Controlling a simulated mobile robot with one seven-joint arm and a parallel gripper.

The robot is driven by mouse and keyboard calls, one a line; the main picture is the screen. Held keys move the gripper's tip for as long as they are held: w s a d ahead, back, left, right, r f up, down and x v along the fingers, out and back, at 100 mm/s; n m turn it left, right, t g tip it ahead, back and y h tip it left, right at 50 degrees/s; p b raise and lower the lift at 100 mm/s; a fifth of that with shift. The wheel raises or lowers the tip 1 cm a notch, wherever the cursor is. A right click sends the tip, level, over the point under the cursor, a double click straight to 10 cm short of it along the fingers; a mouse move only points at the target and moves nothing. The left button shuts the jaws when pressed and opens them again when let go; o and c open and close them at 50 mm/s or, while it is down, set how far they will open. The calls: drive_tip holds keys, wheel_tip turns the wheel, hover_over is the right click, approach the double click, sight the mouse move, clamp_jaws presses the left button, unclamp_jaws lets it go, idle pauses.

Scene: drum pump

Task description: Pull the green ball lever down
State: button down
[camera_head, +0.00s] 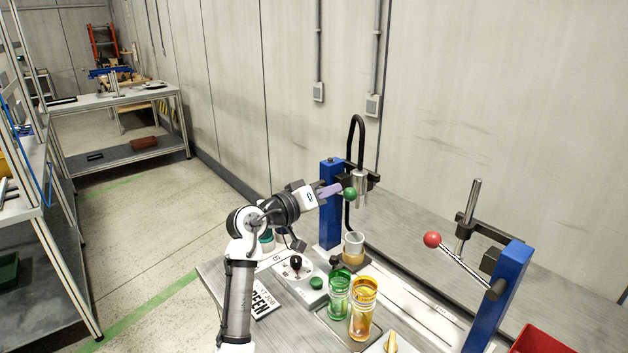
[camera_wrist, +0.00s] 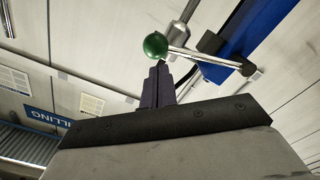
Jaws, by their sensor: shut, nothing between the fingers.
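The green ball (camera_head: 350,193) of the lever is beside the blue post (camera_head: 329,206) at the middle of the head view. In the wrist view the green ball (camera_wrist: 156,45) sits on the end of a silver rod (camera_wrist: 205,58) that runs to a black pivot at the blue post (camera_wrist: 250,35). My gripper (camera_head: 340,188) is shut and empty, with its purple-grey fingers pointing at the ball. In the wrist view the fingertips (camera_wrist: 158,68) are just below the ball in the picture; I cannot tell whether they touch it.
A red ball lever (camera_head: 432,240) stands on a second blue post (camera_head: 500,295) to the right. On the table are a beaker (camera_head: 353,248), a green glass (camera_head: 339,296), an orange glass (camera_head: 362,308) and a black knob (camera_head: 295,262). A red bin (camera_head: 540,340) is at bottom right.

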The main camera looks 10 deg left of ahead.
drive_tip(key=shift+d+f, duration=0.2)
drive_tip(key=shift+d, duration=0.05)
drive_tip(key=shift+f, duration=0.15)
